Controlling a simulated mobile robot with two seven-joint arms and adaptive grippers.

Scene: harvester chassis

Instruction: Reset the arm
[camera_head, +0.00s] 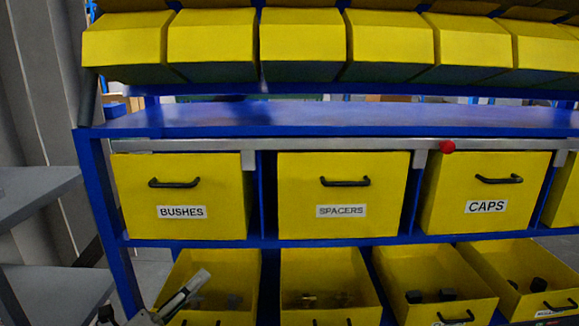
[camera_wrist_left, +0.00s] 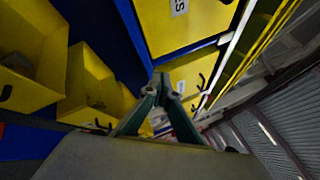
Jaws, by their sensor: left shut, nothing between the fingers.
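My left gripper (camera_head: 190,288) shows at the bottom left of the head view, in front of the open lower bin under the BUSHES drawer. In the left wrist view its two fingers (camera_wrist_left: 161,84) come together at the tips, with nothing held. My right gripper is in neither view. The rest of my left arm is mostly out of the head view.
Closed yellow drawers BUSHES (camera_head: 182,192), SPACERS (camera_head: 341,190) and CAPS (camera_head: 487,187) fill the blue rack (camera_head: 330,118). A metal bar (camera_head: 350,144) with a red knob (camera_head: 447,147) crosses above them. Open lower bins hold small dark parts. Grey shelves (camera_head: 40,190) stand left.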

